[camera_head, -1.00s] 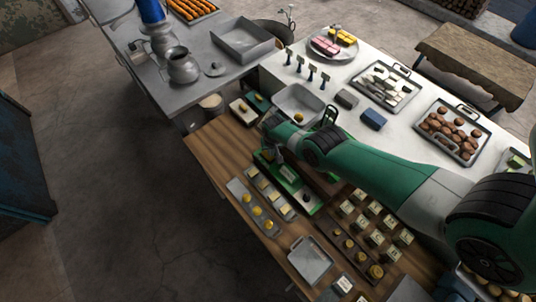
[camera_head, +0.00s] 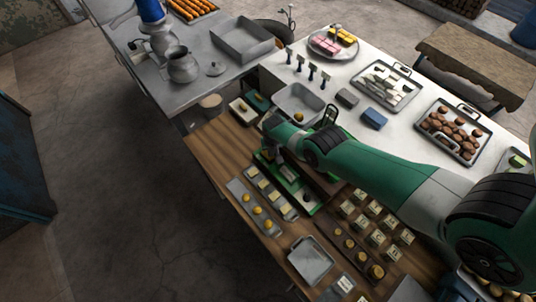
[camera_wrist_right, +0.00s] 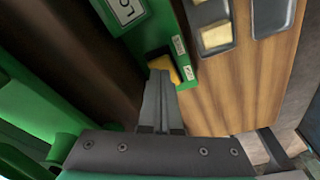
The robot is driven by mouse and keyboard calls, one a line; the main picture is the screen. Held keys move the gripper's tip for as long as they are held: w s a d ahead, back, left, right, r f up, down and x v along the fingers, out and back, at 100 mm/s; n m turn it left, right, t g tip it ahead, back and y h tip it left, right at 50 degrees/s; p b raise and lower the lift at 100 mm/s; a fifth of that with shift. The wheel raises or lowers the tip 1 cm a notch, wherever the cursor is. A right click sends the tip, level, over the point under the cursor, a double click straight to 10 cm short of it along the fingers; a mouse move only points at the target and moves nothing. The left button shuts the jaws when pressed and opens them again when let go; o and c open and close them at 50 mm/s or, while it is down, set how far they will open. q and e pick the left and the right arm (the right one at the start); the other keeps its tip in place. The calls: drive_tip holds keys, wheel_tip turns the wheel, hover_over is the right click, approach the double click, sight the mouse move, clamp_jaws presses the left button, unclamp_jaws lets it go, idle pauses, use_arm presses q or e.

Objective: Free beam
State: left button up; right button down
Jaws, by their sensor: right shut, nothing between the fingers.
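A green scale-like device (camera_head: 311,208) stands on the wooden table, partly hidden under my right arm. In the right wrist view its green body (camera_wrist_right: 152,32) shows a white plate with a black mark and two small white labels. I cannot make out the beam clearly. My left gripper is out of view.
A grey tray with yellow weights (camera_head: 240,190) lies left of the device. Several pale blocks (camera_head: 376,238) and a dark rack of brass weights (camera_head: 346,243) lie to the right. A metal pan (camera_head: 283,97) stands behind. An empty tray (camera_head: 318,272) is near the front.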

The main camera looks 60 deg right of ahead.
drive_tip(key=shift+f+b, duration=0.9)
idle(0.3)
wheel_tip(320, 180, up, 7)
drive_tip(key=p, duration=0.7)
drive_tip(key=shift+r, duration=0.1)
idle(0.3)
